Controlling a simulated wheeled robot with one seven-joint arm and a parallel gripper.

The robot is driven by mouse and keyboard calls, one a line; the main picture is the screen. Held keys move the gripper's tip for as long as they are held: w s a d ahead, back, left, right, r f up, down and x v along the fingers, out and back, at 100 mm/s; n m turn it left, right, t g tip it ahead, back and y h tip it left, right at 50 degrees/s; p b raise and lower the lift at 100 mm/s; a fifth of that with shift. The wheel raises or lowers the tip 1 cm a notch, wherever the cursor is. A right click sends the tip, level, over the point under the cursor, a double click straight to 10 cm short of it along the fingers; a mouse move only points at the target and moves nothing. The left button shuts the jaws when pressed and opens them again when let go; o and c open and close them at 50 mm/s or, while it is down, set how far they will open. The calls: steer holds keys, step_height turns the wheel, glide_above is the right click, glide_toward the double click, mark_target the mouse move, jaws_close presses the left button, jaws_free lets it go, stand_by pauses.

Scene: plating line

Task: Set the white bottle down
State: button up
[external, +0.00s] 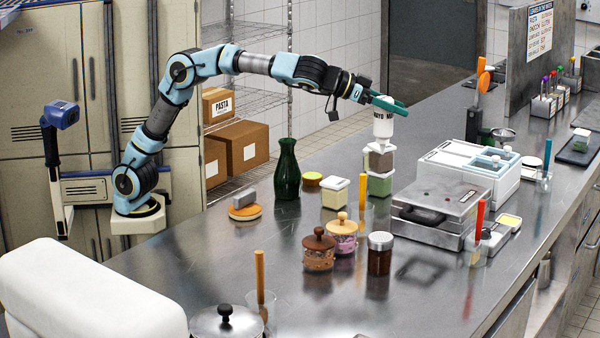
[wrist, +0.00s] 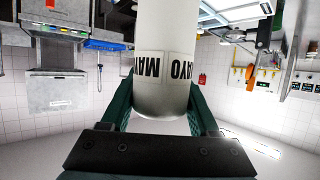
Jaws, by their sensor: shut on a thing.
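The white bottle (external: 383,127), with a label reading "MAYO", hangs from my gripper (external: 388,104) over the steel counter (external: 450,300). My gripper's green fingers are shut on it. In the external view its lower end overlaps the top of a stack of clear containers (external: 380,186); I cannot tell whether it touches them or is apart.
A green bottle (external: 287,170) and a white-lidded container (external: 336,196) stand left of the stack. A closed grill (external: 440,212) and a white bin unit (external: 470,166) are to its right. Jars (external: 380,255) stand in front. Bare counter shows at the front right.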

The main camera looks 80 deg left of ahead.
mark_target(389, 124)
steer(key=s+d+f+m+g+h+p, duration=0.2)
steer(key=s+d+m+h+p, duration=0.3)
steer(key=d, duration=0.4)
steer(key=s+d+f+m+g+h+p, duration=0.2)
steer(key=s+d+m+h+p, duration=0.15)
steer(key=s+d, duration=0.5)
steer(key=s+d+f+m+g+h+p, duration=0.2)
steer(key=s+d+m+g+p, duration=0.25)
steer(key=s, duration=0.75)
steer(key=s+d+f+m+g+h+p, duration=0.1)
steer(key=s+d+f+m+g+p, duration=0.3)
steer(key=s, duration=0.8)
step_height(389, 124, down, 8)
steer(key=b, duration=0.2)
steer(key=shift+s+d+r+g+b, duration=0.25)
steer(key=shift+s+d+g+b, duration=0.1)
steer(key=shift+g, duration=0.1)
steer(key=shift+f, duration=0.1)
